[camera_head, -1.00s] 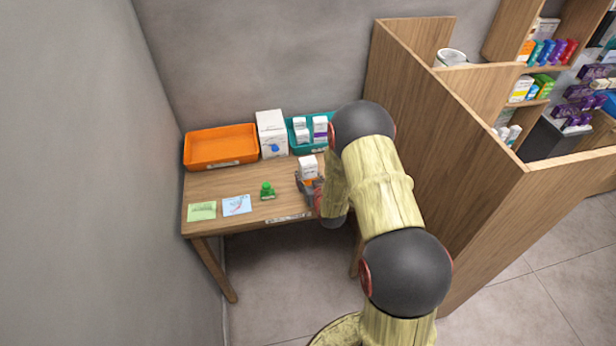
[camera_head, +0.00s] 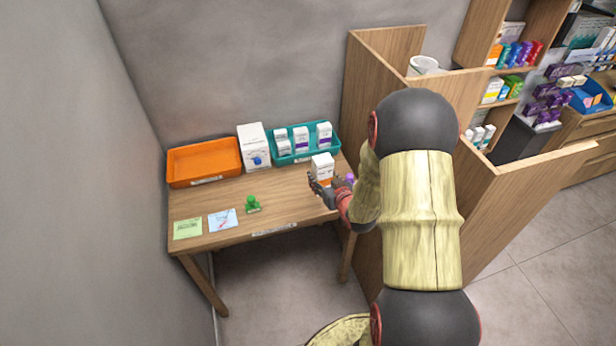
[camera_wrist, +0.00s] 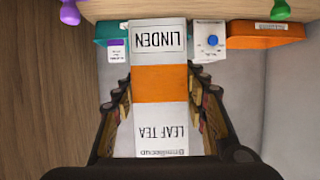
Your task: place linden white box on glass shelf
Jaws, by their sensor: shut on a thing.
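The linden white box (camera_head: 322,167), with an orange band, stands upright in my gripper (camera_head: 332,188) over the right part of the wooden table. In the wrist view the box (camera_wrist: 160,85) fills the middle, its "LINDEN" and "LEAF TEA" lettering upside down. In that view my gripper (camera_wrist: 160,115) is shut on it, with one finger along each side. I cannot make out a glass shelf in either view.
The table (camera_head: 285,200) bears an orange tray (camera_head: 204,180), a white box (camera_head: 253,140), a teal tray (camera_head: 290,158) with several boxes, a green stamp (camera_head: 252,204) and two cards. A wooden partition (camera_head: 372,100) stands close on the right. Stocked shelves are beyond it.

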